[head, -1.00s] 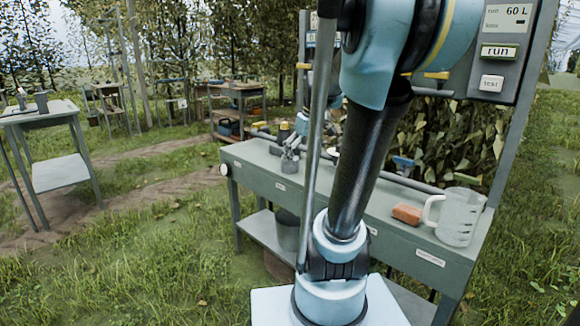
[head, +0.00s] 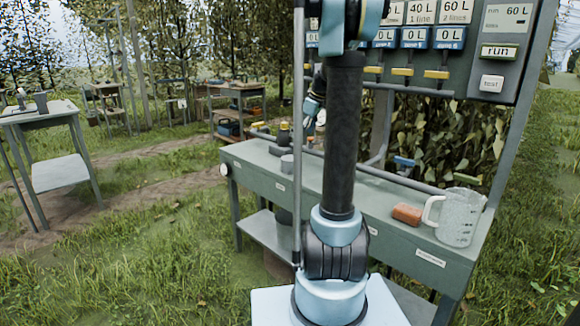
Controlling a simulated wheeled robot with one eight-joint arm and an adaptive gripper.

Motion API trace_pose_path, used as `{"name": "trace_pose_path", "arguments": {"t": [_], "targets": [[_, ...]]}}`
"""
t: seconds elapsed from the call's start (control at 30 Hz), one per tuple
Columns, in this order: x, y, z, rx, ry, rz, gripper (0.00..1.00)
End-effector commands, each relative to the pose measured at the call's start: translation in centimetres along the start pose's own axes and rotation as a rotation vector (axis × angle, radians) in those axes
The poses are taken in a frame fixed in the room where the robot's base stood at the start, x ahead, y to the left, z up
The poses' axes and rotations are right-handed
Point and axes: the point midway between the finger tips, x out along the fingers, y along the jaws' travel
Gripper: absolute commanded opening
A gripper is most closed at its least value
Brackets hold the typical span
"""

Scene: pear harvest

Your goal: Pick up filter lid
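My gripper (head: 320,118) is small in the head view, above the back of the bench and largely hidden behind my own arm. I cannot see whether its fingers are apart or hold something. A small grey cylinder (head: 287,163) stands on the bench top, below and left of my gripper. A dark upright part with a yellowish top (head: 283,135) stands on the pipe line behind it. I cannot make out the filter lid for certain.
The green-grey bench (head: 258,165) carries an orange-brown block (head: 407,214) and a clear measuring jug (head: 461,217) at its right end. A control panel (head: 490,60) and yellow-handled valves (head: 436,75) rise behind. Another table (head: 60,172) stands on grass at left.

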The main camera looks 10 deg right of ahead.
Motion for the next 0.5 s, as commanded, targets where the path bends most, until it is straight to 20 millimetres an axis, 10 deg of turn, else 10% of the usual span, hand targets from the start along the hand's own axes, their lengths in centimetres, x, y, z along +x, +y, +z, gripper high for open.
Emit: {"name": "trace_pose_path", "arguments": {"t": [0.5], "targets": [[8.8, -0.1, 0.0, -0.001, -0.001, 0.0, 0.89]]}}
